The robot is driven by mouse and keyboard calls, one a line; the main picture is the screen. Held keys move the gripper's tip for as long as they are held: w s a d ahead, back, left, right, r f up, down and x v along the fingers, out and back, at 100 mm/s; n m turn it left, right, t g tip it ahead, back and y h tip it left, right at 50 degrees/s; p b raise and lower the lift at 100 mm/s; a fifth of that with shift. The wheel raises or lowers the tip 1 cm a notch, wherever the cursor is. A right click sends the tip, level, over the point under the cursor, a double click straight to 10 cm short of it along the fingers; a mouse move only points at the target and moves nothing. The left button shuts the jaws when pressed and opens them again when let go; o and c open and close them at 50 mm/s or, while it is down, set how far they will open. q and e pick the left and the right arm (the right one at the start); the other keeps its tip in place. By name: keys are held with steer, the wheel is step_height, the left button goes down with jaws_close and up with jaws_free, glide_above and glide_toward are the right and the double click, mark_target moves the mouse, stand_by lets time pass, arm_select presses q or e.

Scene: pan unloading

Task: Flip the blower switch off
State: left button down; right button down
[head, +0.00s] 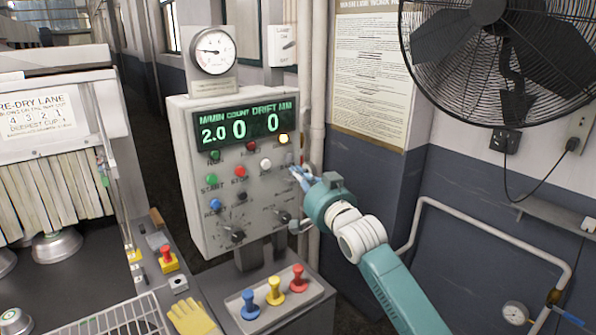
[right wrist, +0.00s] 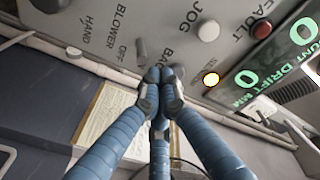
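The grey control panel (head: 222,238) stands mid-picture in the head view. The BLOWER, HAND and OFF lettering (right wrist: 110,30) shows in the right wrist view, with a dark knob (right wrist: 48,5) cut by the top edge. That knob seems to be the lower right one (head: 284,217) in the head view; its setting is unclear. My right gripper (head: 297,173) is at the panel's right edge, above this knob. Its fingertips (right wrist: 160,78) are together, with nothing seen between them. A small grey lever (right wrist: 142,54) is beside them; contact cannot be told. My left gripper is not in view.
A white JOG button (head: 265,163) and a lit yellow lamp (head: 284,139) are close to the gripper. Pipes run behind the panel's right edge. A black fan (head: 500,50) hangs at upper right. Coloured handles (head: 275,290) stand below the panel.

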steer(key=shift+s+a+f, duration=0.15)
steer(key=shift+s+f, duration=0.1)
steer(key=shift+f, duration=0.1)
